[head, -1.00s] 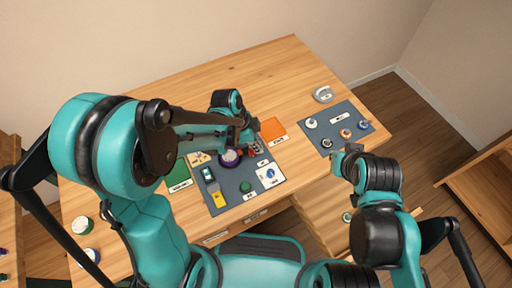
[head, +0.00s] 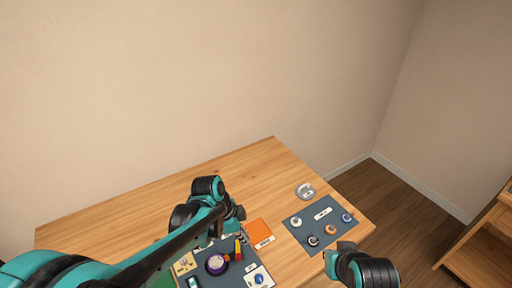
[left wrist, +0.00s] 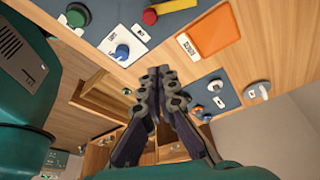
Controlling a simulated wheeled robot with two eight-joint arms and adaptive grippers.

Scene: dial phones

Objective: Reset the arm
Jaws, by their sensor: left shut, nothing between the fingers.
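My left gripper (head: 238,213) is over the table beside the orange pad, beyond the left dark mat. In the left wrist view its fingers (left wrist: 160,78) are together and empty, apart from the things on the table. My right gripper (head: 340,250) is low at the right, near the front edge of the right dark mat. Whether its fingers are open or shut is not clear.
The orange pad (head: 260,232) lies between the mats. The right mat (head: 309,218) holds several small knobs. The table's back is clear.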

